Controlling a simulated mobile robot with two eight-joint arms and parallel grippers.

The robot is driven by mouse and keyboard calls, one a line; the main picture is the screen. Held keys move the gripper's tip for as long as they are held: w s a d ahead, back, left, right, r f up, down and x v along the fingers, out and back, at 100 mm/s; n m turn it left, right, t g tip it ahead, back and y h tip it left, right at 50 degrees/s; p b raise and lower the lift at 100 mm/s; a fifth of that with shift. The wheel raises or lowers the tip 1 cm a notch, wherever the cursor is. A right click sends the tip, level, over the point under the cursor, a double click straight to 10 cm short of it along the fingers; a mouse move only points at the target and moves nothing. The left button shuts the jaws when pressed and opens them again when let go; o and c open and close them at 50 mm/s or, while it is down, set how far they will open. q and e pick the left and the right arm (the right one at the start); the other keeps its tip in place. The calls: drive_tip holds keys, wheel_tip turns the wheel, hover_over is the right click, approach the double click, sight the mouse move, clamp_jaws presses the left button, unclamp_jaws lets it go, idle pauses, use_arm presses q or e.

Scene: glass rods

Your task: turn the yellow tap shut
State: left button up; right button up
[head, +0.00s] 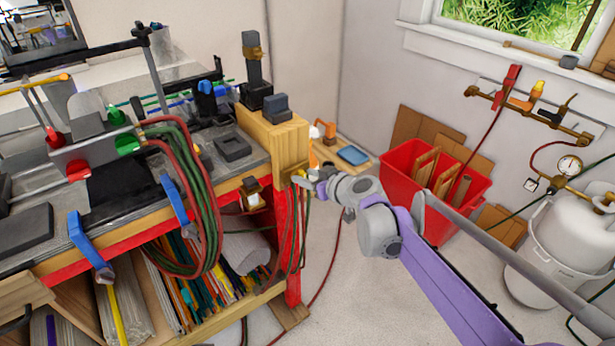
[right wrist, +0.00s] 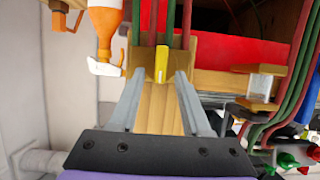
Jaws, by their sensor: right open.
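The yellow tap (right wrist: 162,63) shows in the right wrist view as a small yellow lever on the wooden bench post, with red and green hoses running beside it. Its lever lies upright in that picture, in line with the hoses. My right gripper (right wrist: 161,76) is open, with one finger on each side of the lever's end; I cannot tell whether either finger touches it. In the head view my right gripper (head: 302,181) is at the bench's right end post, and the tap is too small or hidden to make out there. My left gripper is not in view.
The wooden bench (head: 272,142) holds tools and hoses at left. A red bin (head: 462,214) and a white gas cylinder (head: 572,240) stand on the right. An orange and white bottle (right wrist: 104,25) is close left of the fingers. Loose hoses hang by the post.

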drive_tip(key=shift+c, duration=0.3)
clamp_jaws()
drive_tip(key=shift+d, duration=0.1)
drive_tip(key=shift+w+d+f+m+g+y+b, duration=0.3)
drive_tip(key=shift+m+y, duration=0.95)
drive_tip(key=shift+m, duration=1)
drive_tip(key=shift+w+d+f+m+g+y+b, duration=0.15)
drive_tip(key=shift+d+f+m+y+b, duration=0.25)
drive_tip(key=shift+m+y, duration=1.3)
drive_tip(key=shift+w+d+f+m+g+y+b, duration=0.25)
drive_tip(key=shift+f+m+y, duration=0.35)
drive_tip(key=shift+m, duration=2.15)
drive_tip(key=shift+a+r, duration=0.1)
drive_tip(key=shift+r, duration=0.05)
drive_tip(key=shift+s, duration=0.1)
